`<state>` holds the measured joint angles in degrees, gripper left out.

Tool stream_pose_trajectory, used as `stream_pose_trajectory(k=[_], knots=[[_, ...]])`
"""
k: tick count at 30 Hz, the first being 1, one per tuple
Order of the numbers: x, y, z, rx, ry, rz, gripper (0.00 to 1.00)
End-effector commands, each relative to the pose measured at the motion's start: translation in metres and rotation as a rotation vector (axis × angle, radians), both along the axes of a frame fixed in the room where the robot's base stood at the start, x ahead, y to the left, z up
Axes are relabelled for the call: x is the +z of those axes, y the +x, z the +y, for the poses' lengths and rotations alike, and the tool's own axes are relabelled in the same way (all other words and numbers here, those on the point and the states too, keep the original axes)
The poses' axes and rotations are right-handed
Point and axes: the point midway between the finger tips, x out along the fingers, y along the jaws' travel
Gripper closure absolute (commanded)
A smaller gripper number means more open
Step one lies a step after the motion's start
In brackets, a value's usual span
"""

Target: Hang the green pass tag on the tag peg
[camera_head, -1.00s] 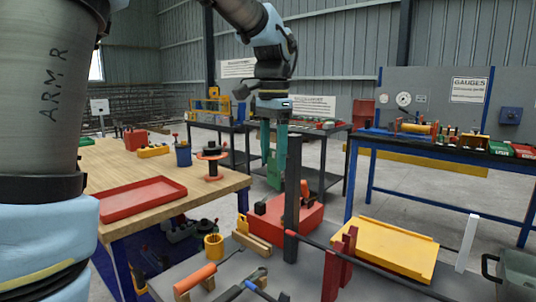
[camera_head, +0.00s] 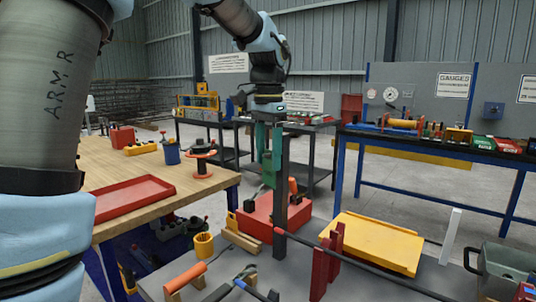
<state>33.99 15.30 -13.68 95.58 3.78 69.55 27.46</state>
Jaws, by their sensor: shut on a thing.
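My gripper (camera_head: 269,150) hangs down from the wrist near the middle of the view, with teal-green fingers. It is shut on the green pass tag (camera_head: 269,174), which shows as a small green piece at the fingertips. The tag is held above and behind the red box on the grey table, as seen from here. A dark upright post (camera_head: 281,205) stands in front of the gripper and hides part of the fingers and tag. I cannot make out the tag peg for certain. Whether the tag touches anything is not clear.
The red box (camera_head: 257,222), yellow tray (camera_head: 372,243), yellow cup (camera_head: 204,245) and dark red blocks (camera_head: 326,266) crowd the grey table (camera_head: 300,258). A long dark bar (camera_head: 375,272) crosses it. A wooden table (camera_head: 105,165) with a red tray (camera_head: 134,198) is at left.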

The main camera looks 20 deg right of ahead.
Motion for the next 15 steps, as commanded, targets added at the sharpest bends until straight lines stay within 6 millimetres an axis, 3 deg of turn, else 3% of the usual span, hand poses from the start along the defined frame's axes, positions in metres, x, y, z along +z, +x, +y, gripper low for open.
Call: stream_pose_trajectory(k=[8,9,15], knots=[[-0.0001,0.0000,0.0002,0.000,0.000,0.000,0.91],[-0.0001,0.0000,0.0002,0.000,0.000,0.000,0.38],[-0.0001,0.0000,0.0002,0.000,0.001,0.000,0.16]])
